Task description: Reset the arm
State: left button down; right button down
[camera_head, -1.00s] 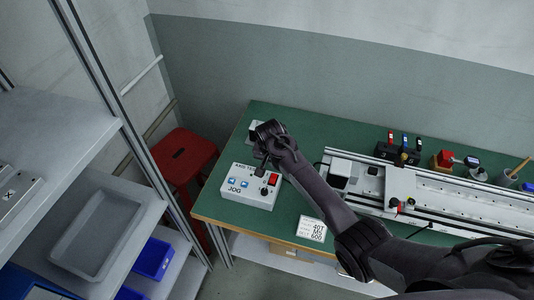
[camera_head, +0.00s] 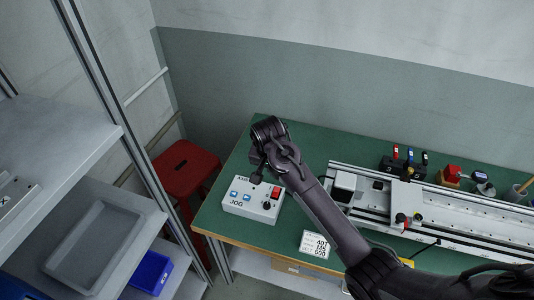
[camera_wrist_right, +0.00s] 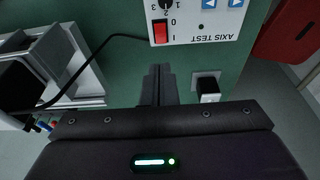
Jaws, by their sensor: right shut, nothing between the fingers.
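My right arm reaches in from the lower right in the head view. Its gripper (camera_head: 257,176) hangs over the back edge of the white control box (camera_head: 250,204), marked JOG. In the right wrist view the shut, empty fingers (camera_wrist_right: 158,72) point toward the box (camera_wrist_right: 210,28), labelled AXIS TEST, apart from it. The box has a red rocker switch (camera_wrist_right: 160,32), blue buttons (camera_wrist_right: 208,4) and a black knob. My left gripper is not in view.
The box stands on a green workbench (camera_head: 330,140). A gantry rail (camera_head: 450,205) lies to its right, with a number card (camera_head: 314,244) in front. A red stool (camera_head: 184,168) and grey shelving (camera_head: 90,150) are at left. A cable (camera_wrist_right: 95,52) runs from the box.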

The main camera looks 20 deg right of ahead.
jog(key=s+d+r+n+t+y, duration=0.15)
jog(key=s+n, duration=0.75)
jog(key=s, duration=1.7)
notch_tip(320, 180, down, 34)
jog(key=s+d+g+b, duration=0.1)
jog(key=s+g+b, duration=0.1)
jog(key=s+b, duration=0.1)
jog(key=s+d+f, duration=0.1)
jog(key=s+f, duration=0.8)
jog(key=s+d+f+b, duration=0.1)
jog(key=s+d+f, duration=0.1)
jog(key=s+f, duration=0.6)
jog(key=shift+s+d+f+g, duration=0.25)
jog(key=shift+s+f+g, duration=0.15)
jog(key=shift+s, duration=0.2)
